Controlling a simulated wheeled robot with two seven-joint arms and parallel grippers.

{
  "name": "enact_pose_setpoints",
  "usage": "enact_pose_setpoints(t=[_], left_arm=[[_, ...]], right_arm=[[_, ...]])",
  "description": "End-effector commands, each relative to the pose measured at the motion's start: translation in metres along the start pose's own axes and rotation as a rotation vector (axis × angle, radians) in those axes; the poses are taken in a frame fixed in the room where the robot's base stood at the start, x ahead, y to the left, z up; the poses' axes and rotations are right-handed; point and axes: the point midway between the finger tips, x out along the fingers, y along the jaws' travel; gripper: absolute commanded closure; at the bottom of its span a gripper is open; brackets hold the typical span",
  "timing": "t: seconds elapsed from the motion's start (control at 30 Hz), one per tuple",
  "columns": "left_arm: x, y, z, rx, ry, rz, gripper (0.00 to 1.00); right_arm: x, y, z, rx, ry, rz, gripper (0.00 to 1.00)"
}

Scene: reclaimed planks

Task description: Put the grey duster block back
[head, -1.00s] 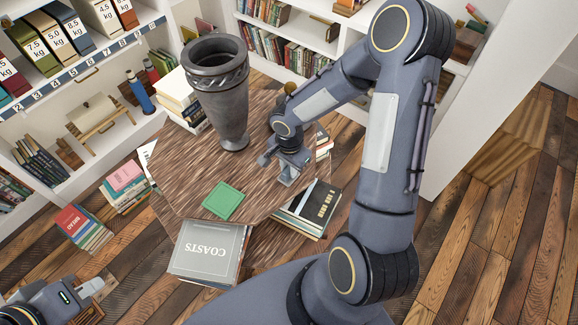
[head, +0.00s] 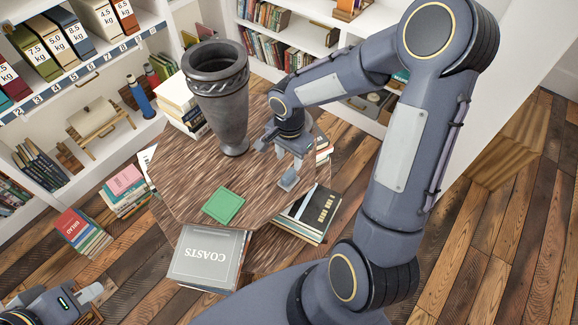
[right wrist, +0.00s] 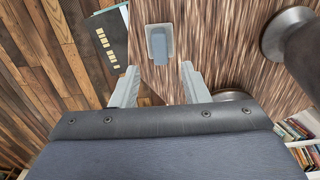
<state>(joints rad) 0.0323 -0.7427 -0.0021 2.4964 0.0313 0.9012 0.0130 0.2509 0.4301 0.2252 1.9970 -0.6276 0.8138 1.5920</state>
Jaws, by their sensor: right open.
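The grey duster block (head: 289,180) is on the brown wooden table top (head: 190,190), near its right edge. In the right wrist view the block (right wrist: 158,46) sits on a lighter grey square, just beyond my fingertips. My right gripper (head: 282,155) is open and empty, a little above the block, with a finger to either side in the right wrist view (right wrist: 159,70). A green square (head: 223,206) lies flat on the table, left of the block. My left gripper (head: 92,291) is at the lower left, away from the table; its jaw state is unclear.
A tall dark vase (head: 219,95) stands at the back of the table. Books, including one marked COASTS (head: 208,258) and a black one (head: 318,208), are stacked around the table below its top. Shelves line the back and left.

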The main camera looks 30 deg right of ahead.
Motion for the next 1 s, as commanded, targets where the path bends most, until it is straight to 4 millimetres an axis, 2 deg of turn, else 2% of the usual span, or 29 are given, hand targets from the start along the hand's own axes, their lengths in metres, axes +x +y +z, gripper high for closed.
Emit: enact_pose_setpoints(t=[0.1, 0.33, 0.43, 0.57, 0.7, 0.83, 1.0], left_arm=[[0.0, 0.0, 0.0, 0.0, 0.0, 0.0, 1.0], [0.001, 0.0, 0.0, 0.0, 0.0, 0.0, 1.0], [0.0, 0.0, 0.0, 0.0, 0.0, 0.0, 1.0], [0.0, 0.0, 0.0, 0.0, 0.0, 0.0, 1.0], [0.001, 0.0, 0.0, 0.0, 0.0, 0.0, 1.0], [0.001, 0.0, 0.0, 0.0, 0.0, 0.0, 1.0], [0.001, 0.0, 0.0, 0.0, 0.0, 0.0, 1.0]], right_arm=[[-0.022, -0.001, 0.0, 0.0, 0.002, -0.005, 0.59], [-0.046, 0.002, 0.001, -0.011, 0.001, -0.007, 0.59], [-0.063, 0.012, 0.004, -0.072, 0.005, -0.035, 0.59], [-0.099, 0.044, 0.016, -0.248, 0.016, -0.119, 0.59], [-0.131, 0.086, 0.043, -0.503, 0.042, -0.261, 0.59], [-0.145, 0.116, 0.07, -0.725, 0.092, -0.406, 0.59], [-0.151, 0.136, 0.095, -0.923, 0.164, -0.545, 0.59]])
